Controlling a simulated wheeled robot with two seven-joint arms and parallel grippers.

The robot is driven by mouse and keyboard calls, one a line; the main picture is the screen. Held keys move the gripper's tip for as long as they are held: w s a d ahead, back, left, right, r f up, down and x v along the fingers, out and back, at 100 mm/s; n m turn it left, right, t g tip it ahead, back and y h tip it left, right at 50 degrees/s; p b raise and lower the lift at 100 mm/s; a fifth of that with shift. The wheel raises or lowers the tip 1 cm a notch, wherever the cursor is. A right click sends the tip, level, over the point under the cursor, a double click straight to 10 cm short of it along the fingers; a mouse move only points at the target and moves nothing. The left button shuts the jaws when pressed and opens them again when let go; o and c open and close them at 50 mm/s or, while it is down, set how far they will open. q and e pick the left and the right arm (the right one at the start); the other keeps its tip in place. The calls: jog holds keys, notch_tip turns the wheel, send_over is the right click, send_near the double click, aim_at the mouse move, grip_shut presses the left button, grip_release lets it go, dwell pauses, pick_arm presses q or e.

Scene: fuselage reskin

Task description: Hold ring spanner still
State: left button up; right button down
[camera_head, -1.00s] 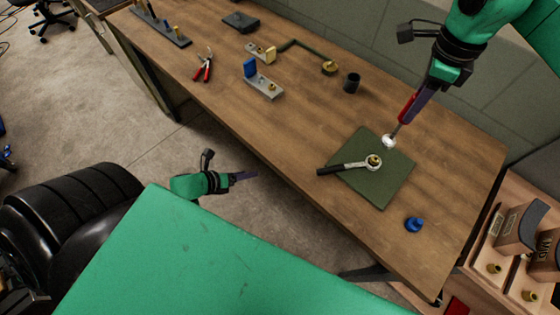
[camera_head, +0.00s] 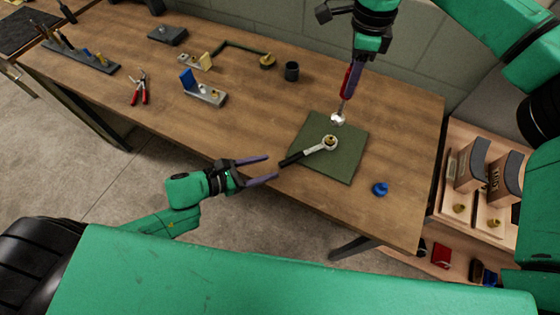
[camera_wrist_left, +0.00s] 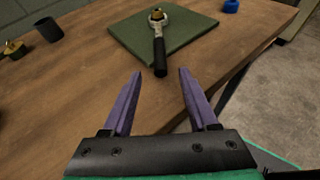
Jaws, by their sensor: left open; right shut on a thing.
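The ring spanner (camera_head: 313,151) lies on a dark green mat (camera_head: 345,165), its silver ring end around a brass fitting (camera_head: 330,142) and its black handle pointing left past the mat's edge. In the left wrist view the spanner (camera_wrist_left: 159,40) points its black handle toward my left gripper (camera_wrist_left: 156,75). My left gripper (camera_head: 268,169) is open and empty, its purple fingers just short of the handle end and not touching it. My right gripper (camera_head: 348,82) is shut on a red-handled tool (camera_head: 345,85) with a shiny round tip, held by the mat's far edge.
A blue knob (camera_head: 379,189) sits right of the mat. Red pliers (camera_head: 139,88), a blue-ended bracket (camera_head: 204,92), a dark cup (camera_head: 291,71) and a tool rack (camera_head: 80,55) stand further left and back. Wooden shelves (camera_head: 478,190) are on the right. The table's front edge lies under my left gripper.

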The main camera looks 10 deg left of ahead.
aim_at(283, 163)
pick_arm(q)
jog(key=x, duration=0.6)
grip_shut()
pick_arm(e)
jog(key=n, duration=0.1)
jog(key=f+n, duration=0.1)
jog(key=n, duration=0.1)
jog(key=shift+s+f+n, duration=0.1)
jog(key=shift+f+n, duration=0.15)
jog(key=shift+n, duration=0.05)
jog(key=shift+f+n, duration=0.35)
jog(key=shift+n, duration=0.65)
